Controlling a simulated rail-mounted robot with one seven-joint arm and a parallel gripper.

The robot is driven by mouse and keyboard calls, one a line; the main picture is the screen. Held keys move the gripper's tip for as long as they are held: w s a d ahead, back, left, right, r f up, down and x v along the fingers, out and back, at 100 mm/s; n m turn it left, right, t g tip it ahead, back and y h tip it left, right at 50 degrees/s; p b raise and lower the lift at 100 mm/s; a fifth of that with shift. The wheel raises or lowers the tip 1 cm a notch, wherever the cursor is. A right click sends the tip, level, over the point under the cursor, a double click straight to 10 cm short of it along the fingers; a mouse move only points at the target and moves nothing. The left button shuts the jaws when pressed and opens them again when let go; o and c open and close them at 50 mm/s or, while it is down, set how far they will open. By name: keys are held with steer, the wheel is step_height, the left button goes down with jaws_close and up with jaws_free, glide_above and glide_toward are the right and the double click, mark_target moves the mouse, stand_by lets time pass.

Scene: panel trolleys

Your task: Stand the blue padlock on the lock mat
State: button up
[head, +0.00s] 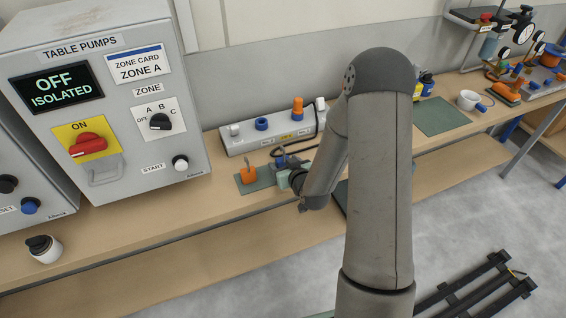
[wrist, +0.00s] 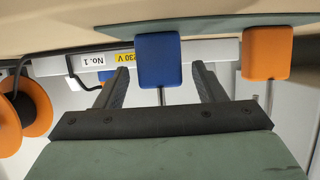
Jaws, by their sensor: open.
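The blue padlock (wrist: 158,60) is between my gripper's two fingers (wrist: 160,72) in the wrist view, which looks upside down. A gap shows on each side of it, so my gripper is open around it. The padlock appears upright, its base at the green lock mat (wrist: 115,33); exact contact is hard to see. In the head view the mat (head: 256,187) lies on the bench, and the blue padlock (head: 280,160) is partly hidden by my gripper (head: 287,171). An orange padlock (head: 248,175) stands on the mat to the left; it also shows in the wrist view (wrist: 266,54).
A grey socket block (head: 240,143) with a blue ring, an orange plug and a black cable sits behind the mat. The grey TABLE PUMPS cabinet (head: 150,100) stands at left. Another green mat (head: 440,116) and a white cup (head: 468,99) are at right.

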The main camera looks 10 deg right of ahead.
steer(key=s+d+r+g+h+p, duration=0.3)
steer(key=s+r+g+p, duration=0.35)
steer(key=s+r, duration=0.85)
steer(key=s+a+r+m+g, duration=0.1)
steer(key=s+r+g, duration=0.1)
steer(key=s+r, duration=0.3)
steer(key=s+a+r+m+g, duration=0.1)
steer(key=s+r, duration=0.4)
steer(key=s, duration=0.6)
steer(key=shift+s+a+g+y, duration=0.35)
steer(key=shift+a+g, duration=0.3)
steer(key=shift+g, duration=0.5)
